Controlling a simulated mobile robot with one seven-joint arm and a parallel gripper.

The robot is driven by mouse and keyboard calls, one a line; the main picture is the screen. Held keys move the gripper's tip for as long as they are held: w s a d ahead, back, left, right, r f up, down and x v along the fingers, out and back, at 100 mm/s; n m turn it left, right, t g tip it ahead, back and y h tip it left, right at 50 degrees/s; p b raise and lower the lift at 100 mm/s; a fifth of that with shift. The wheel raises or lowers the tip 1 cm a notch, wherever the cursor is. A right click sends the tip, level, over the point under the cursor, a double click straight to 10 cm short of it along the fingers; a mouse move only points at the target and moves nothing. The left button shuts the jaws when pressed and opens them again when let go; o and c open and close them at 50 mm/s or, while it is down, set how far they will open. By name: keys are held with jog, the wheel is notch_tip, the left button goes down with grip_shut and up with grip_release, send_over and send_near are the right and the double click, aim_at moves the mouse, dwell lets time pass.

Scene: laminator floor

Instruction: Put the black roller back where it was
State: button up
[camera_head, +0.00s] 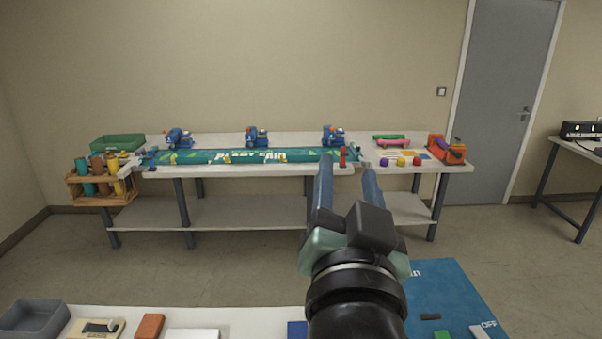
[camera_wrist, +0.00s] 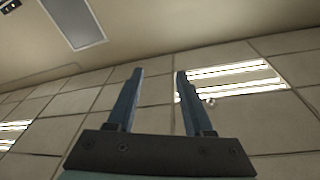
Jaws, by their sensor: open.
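My gripper (camera_head: 347,172) is raised in the middle of the head view, its two blue-grey fingers pointing up and apart. In the wrist view my gripper (camera_wrist: 159,73) is open, with nothing between the fingers. I cannot surely pick out the black roller. A small black piece (camera_head: 98,327) lies on a tan board (camera_head: 78,329) at the lower left of the near table; it is too small to tell whether it is the roller. My gripper is well above and to the right of it.

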jog(key=s+a+r+n+t, duration=0.2)
jog(key=s+r+t, duration=0.2)
jog(key=r, duration=0.5)
jog(key=s+a+r+n+t+y, duration=0.1)
jog(key=s+a+r+n+t, duration=0.2)
jog(key=s+r, duration=0.3)
notch_tip(320, 180, up, 4)
jog(key=shift+s+a+f+t+y, duration=0.2)
jog(key=shift+s+t+y, duration=0.1)
jog(key=shift+t, duration=0.1)
